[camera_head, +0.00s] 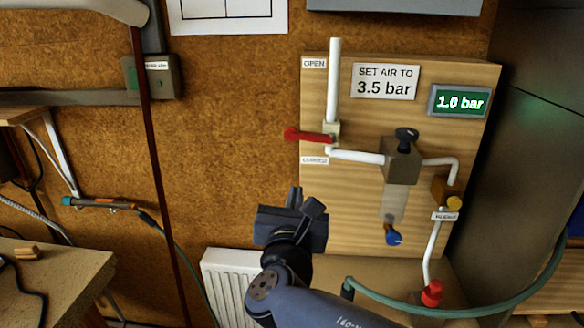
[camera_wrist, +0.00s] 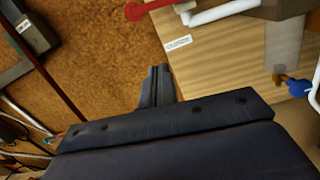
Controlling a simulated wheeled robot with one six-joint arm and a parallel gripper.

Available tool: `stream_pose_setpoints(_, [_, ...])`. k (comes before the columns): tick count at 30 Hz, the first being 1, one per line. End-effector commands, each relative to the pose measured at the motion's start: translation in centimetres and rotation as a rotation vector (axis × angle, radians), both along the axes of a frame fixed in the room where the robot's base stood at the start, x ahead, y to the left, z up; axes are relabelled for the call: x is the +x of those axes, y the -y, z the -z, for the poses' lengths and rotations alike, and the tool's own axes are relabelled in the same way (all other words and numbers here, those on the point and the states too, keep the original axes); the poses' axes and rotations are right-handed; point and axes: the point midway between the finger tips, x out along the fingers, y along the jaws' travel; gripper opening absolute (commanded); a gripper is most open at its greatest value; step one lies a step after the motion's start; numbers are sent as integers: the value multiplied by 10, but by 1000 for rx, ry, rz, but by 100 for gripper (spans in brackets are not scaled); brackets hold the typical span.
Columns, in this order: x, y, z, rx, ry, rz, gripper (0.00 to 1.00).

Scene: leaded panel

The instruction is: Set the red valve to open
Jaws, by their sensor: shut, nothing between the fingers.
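The red valve handle (camera_head: 308,135) sticks out level to the left from the white pipe on the wooden panel (camera_head: 345,220). It lies between the OPEN label (camera_head: 314,63) above and the CLOSED label (camera_head: 314,160) below. In the wrist view the red handle (camera_wrist: 138,11) shows at the top edge, partly cut off, with the lower label (camera_wrist: 178,43) near it. My gripper (camera_head: 295,196) is shut and empty, below the handle and apart from it. Its shut fingers also show in the wrist view (camera_wrist: 158,78).
A sign (camera_head: 385,82) reads SET AIR TO 3.5 bar, and a display (camera_head: 459,101) reads 1.0 bar. A green hose (camera_head: 450,309) crosses in front below.

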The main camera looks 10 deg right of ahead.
Motion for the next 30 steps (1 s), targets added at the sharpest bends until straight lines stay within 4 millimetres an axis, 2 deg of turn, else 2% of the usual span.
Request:
stream_pose_setpoints(5, [23,9,-1,0,-3,7,0])
stream_pose_setpoints(17, [92,32,-5,3,-3,8,0])
stream_pose_setpoints(18, [91,32,-19,5,3,5,0])
stream_pose_setpoints(21, [92,34,-31,6,2,4,0])
stream_pose_setpoints(30, [95,37,-44,5,1,4,0])
